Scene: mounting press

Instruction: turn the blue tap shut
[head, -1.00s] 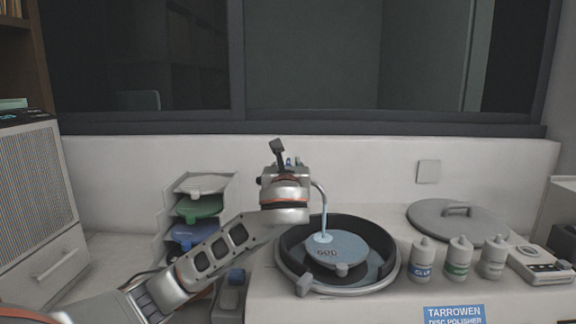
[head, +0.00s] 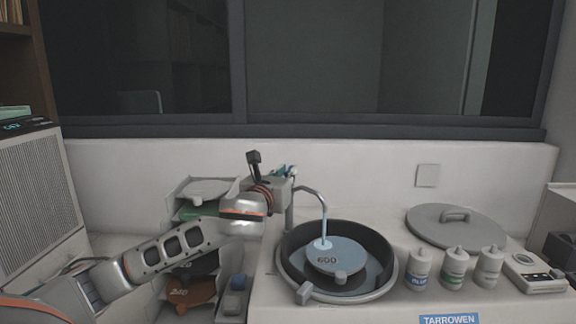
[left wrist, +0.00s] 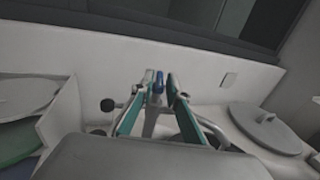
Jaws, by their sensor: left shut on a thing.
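The blue tap handle (left wrist: 158,82) shows between the teal-padded fingers of my left gripper (left wrist: 156,90) in the left wrist view. The left gripper is shut on it. In the head view the left gripper (head: 287,172) reaches in from the left at the top of the tap's pipe, and its fingers mostly hide the handle there. The tap's curved spout (head: 313,191) arches right over the polisher bowl (head: 290,262). A pale blue stream of water (head: 324,225) falls from it onto the grey-blue disc (head: 350,252) marked 600. My right gripper is not in view.
A rack (head: 172,192) of coloured discs stands left of the polisher, below my left arm. The white wall (head: 370,180) is close behind the tap.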

